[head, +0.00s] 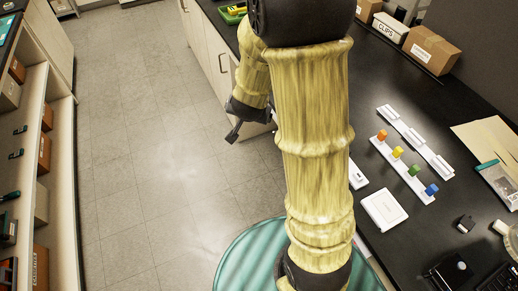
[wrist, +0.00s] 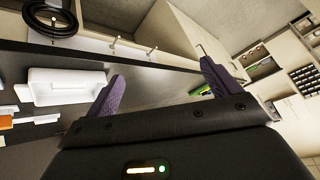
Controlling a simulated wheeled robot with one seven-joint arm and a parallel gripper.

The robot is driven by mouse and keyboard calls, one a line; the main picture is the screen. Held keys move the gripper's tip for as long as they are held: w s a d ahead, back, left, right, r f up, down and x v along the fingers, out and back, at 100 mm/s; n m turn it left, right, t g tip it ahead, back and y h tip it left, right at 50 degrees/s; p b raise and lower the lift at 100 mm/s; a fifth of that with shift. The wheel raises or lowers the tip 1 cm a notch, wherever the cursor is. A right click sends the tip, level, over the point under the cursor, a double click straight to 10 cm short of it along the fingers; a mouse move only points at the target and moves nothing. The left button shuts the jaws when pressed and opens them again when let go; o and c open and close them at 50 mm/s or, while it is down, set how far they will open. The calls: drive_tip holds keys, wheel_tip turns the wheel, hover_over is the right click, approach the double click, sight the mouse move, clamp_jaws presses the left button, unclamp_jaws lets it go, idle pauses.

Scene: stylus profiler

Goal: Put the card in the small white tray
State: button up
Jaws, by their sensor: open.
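A small white square tray (head: 384,209) lies on the black bench, right of my arm in the head view. A white shallow tray-like piece (wrist: 65,88) shows at the left of the wrist view, left of my fingers and apart from them. I cannot pick out the card for sure; a small white piece (head: 357,176) partly behind my arm is too hidden to name. My gripper (head: 233,133) is off the bench's edge, over the floor side. In the wrist view my gripper (wrist: 163,82) has its two dark fingers wide apart with nothing between them.
Cardboard boxes (head: 431,50) stand at the back. A tan folder (head: 487,140) and small dark devices lie at the right. The floor (head: 150,190) at left is clear.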

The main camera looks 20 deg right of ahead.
drive_tip(key=s+a+r+n+g+y, duration=0.2)
drive_tip(key=s+n+g, duration=0.2)
drive_tip(key=s, duration=1.1)
drive_tip(key=n, duration=0.3)
drive_tip(key=shift+s+a+r+g, duration=0.25)
drive_tip(key=shift+a+r+g, duration=0.05)
drive_tip(key=shift+a, duration=0.05)
